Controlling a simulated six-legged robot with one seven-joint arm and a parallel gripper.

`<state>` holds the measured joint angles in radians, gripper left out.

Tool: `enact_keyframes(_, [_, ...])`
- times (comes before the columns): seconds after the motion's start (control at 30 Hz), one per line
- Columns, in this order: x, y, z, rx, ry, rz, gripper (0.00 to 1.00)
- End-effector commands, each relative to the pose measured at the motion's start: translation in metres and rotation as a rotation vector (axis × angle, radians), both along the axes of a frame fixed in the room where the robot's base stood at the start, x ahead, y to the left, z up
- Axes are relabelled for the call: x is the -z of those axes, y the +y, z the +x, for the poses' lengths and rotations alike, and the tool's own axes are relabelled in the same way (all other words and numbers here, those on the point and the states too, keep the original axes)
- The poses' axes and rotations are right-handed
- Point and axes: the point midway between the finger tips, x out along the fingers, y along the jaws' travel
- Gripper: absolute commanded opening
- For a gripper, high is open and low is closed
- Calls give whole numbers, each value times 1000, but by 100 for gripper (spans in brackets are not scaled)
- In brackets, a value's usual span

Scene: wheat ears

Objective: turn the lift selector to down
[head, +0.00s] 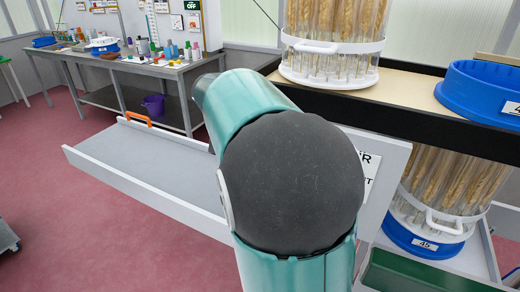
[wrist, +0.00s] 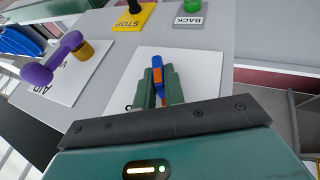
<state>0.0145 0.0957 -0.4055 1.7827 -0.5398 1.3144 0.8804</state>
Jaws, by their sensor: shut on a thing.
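The lift selector (wrist: 157,61), a narrow blue knob with an orange part, stands on a white plate (wrist: 190,62) in the wrist view. My gripper (wrist: 160,84) has its green fingers on both sides of the knob and is shut on it. The knob points away from my gripper's body, toward the top of the wrist view. The plate's lettering is mostly hidden by my gripper, so I cannot read the selector's positions. In the head view my arm covers the selector and gripper; only part of a lettered white plate (head: 371,180) shows beside it.
A purple handle (wrist: 50,63) on another white plate stands left of the selector in the wrist view. A yellow STOP plate (wrist: 133,20) and a grey BACK plate with a green button (wrist: 194,6) lie beyond. Glass wheat containers (head: 330,60) stand right in the head view.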

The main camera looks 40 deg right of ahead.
Motion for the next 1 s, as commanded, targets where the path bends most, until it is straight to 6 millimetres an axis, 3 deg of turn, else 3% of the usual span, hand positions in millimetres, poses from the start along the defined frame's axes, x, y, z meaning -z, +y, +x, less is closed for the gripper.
enact_keyframes(0.3, [-1,0,2,-3,105,-42,0])
enact_keyframes(0.77, [-1,0,3,-4,120,-48,0])
enact_keyframes(0.8, [-1,0,3,-4,120,-48,13])
enact_keyframes(0.9, [-1,0,2,-4,121,-47,32])
enact_keyframes(1.0, [-1,1,2,-3,121,-46,33])
